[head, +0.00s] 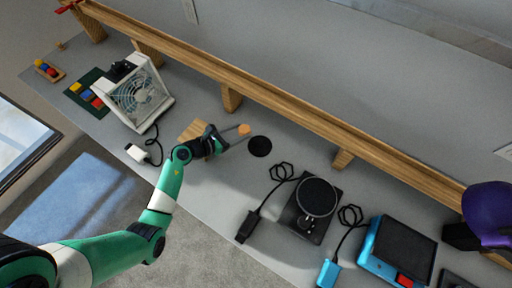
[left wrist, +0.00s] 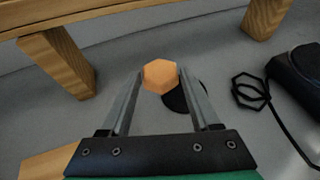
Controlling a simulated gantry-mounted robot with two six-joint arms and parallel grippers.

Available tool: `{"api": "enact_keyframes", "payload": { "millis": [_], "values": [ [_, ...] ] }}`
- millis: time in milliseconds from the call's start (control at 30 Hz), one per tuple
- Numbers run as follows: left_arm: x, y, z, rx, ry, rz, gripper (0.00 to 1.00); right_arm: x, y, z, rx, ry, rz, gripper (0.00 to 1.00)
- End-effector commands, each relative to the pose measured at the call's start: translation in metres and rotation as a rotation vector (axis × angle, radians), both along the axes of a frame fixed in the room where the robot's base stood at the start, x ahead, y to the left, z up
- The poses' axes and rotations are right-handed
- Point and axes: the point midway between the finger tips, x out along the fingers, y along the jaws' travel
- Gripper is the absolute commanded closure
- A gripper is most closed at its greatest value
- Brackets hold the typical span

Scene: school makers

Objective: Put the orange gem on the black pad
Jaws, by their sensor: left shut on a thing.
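The orange gem (head: 244,129) is a small faceted piece between the fingertips of my left gripper (head: 238,134). In the left wrist view the gem (left wrist: 160,76) sits at the tips of the two grey fingers, and my left gripper (left wrist: 160,84) is shut on it. The black pad (head: 260,146) is a flat round disc on the grey table, just right of and below the gem in the head view. In the left wrist view the pad (left wrist: 184,98) lies behind the gem and right finger, partly hidden by them. My right gripper is not in view.
A wooden block (head: 192,130) lies beside my left gripper. A white fan (head: 138,98) stands to the left. A black device with a round plate (head: 316,197) and a blue device (head: 397,250) stand to the right. A wooden rail (head: 290,112) on posts runs behind.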

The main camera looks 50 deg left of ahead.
Motion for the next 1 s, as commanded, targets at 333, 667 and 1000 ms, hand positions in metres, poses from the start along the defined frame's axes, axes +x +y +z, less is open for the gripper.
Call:
{"api": "enact_keyframes", "payload": {
  "millis": [333, 667, 1000],
  "values": [
    [0.035, -0.039, -0.056, 0.001, -0.001, 0.0, 0.91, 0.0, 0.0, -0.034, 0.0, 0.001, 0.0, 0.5],
    [0.04, -0.046, -0.087, -0.001, 0.0, 0.001, 0.91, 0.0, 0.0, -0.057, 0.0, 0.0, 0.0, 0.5],
    [0.04, -0.046, -0.095, 0.0, -0.001, 0.001, 0.91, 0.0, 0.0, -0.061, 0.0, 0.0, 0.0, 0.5]
  ]
}}
